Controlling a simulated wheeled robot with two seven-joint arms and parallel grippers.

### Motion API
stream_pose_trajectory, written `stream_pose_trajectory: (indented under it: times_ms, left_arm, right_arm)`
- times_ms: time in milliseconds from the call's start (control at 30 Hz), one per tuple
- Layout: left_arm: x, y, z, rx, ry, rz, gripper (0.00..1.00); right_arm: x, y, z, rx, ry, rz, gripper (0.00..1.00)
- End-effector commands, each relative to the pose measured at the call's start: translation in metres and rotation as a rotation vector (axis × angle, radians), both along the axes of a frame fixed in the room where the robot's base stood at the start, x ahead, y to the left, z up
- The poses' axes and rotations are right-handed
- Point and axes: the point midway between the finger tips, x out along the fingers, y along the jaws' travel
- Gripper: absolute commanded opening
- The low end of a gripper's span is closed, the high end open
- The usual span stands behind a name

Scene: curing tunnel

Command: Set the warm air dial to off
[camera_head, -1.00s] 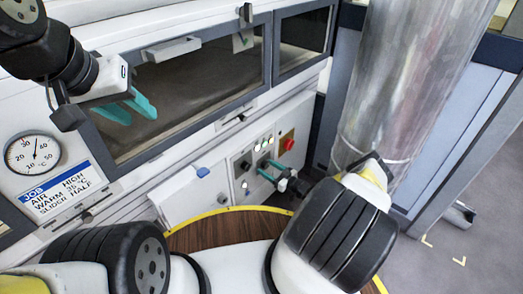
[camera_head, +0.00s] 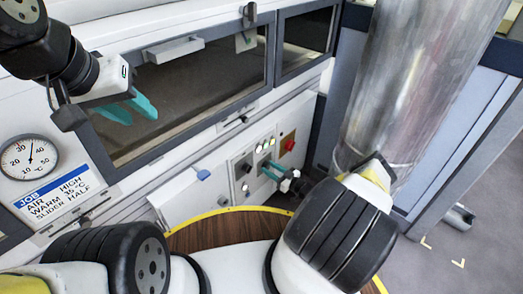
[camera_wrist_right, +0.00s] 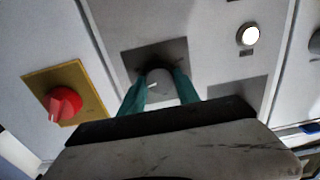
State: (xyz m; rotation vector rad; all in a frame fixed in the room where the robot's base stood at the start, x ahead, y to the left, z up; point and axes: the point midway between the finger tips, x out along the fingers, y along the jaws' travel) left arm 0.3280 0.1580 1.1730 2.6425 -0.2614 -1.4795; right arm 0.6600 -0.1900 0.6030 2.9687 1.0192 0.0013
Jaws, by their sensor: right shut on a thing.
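A grey knob (camera_wrist_right: 159,84) on a dark square plate sits between the two teal fingers of my right gripper (camera_wrist_right: 160,76) in the right wrist view. The fingers are shut on its sides. Its label and pointer mark cannot be read. In the head view my right gripper (camera_head: 270,170) reaches the control panel (camera_head: 240,158), and its fingers and wrist hide the knob. My left gripper (camera_head: 130,108) is open and empty in front of the tunnel window, with its teal fingers apart.
A red knob on a yellow plate (camera_wrist_right: 62,102) is left of the held knob; a lit white lamp (camera_wrist_right: 249,36) is to the right. A thermometer (camera_head: 30,157) and job card (camera_head: 55,198) are at the left.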

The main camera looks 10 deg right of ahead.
Motion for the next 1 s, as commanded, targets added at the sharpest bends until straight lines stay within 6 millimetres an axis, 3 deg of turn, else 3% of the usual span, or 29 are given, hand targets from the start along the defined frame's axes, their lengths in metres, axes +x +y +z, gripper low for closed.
stream_pose_trajectory:
  times_ms: [700,733,800,1000]
  left_arm:
    - [0.0,0.0,0.0,0.0,0.0,0.0,0.36]
    - [0.0,0.0,0.0,0.0,0.0,0.0,0.36]
    - [0.0,0.0,0.0,0.0,0.0,0.0,0.36]
    - [0.0,0.0,0.0,0.0,0.0,0.0,0.36]
  right_arm:
    - [-0.0034,0.0031,-0.0007,0.004,-0.001,0.008,0.0]
    - [-0.0035,0.0031,-0.0008,0.004,0.0,0.009,0.44]
    - [-0.0032,0.0028,-0.0009,0.003,0.001,0.008,0.58]
    - [-0.0019,0.0013,-0.0007,0.001,0.001,0.004,0.6]
